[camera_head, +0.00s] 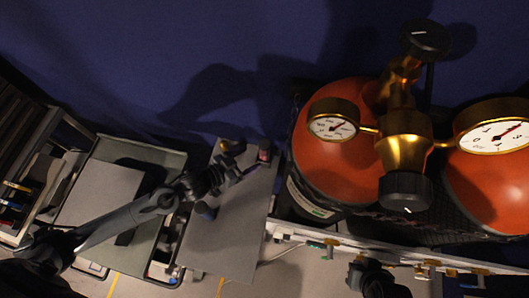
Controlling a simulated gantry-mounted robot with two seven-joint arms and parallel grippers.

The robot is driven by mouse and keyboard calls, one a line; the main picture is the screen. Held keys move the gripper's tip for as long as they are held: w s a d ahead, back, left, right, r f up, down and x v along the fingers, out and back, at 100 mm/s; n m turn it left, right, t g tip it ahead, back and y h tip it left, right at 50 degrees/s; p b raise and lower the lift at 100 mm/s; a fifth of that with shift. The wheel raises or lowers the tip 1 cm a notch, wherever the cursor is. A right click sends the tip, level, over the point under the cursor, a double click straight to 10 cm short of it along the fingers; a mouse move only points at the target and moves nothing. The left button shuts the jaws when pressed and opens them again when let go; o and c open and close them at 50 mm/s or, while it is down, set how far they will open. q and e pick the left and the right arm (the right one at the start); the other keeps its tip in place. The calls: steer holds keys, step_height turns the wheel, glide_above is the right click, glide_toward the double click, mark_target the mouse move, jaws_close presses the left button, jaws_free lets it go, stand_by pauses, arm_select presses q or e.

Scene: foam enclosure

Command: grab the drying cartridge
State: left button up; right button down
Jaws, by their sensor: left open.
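My left arm comes in from the left, and its gripper (236,174) is open over the grey bench top. Several small items stand around it, and I cannot tell for certain which is the drying cartridge. A dark item with a yellowish part (232,146) is just beyond the gripper. A dark item with a pinkish-red face (264,153) is at the bench's far right corner, close to the fingertips. A dark blue cylinder (205,211) stands nearer, below the gripper. A dark part at the bottom edge (372,278) seems to be my right gripper; its jaws are not clear.
Two large orange gas cylinders (338,150) with brass regulators and gauges (404,150) fill the right side. The bench top (222,250) is bare towards the front. A greenish-grey tray or cart (165,155) and a shelf unit (30,150) stand left. A dark blue wall is behind.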

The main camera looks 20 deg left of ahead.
mark_target(260, 152)
arm_select(q)
steer(key=shift+b+x, duration=0.45)
steer(key=shift+x, duration=3.85)
steer(key=shift+a, duration=0.2)
steer(key=c, duration=1.1)
steer(key=shift+c, duration=0.4)
steer(key=shift+r, duration=0.2)
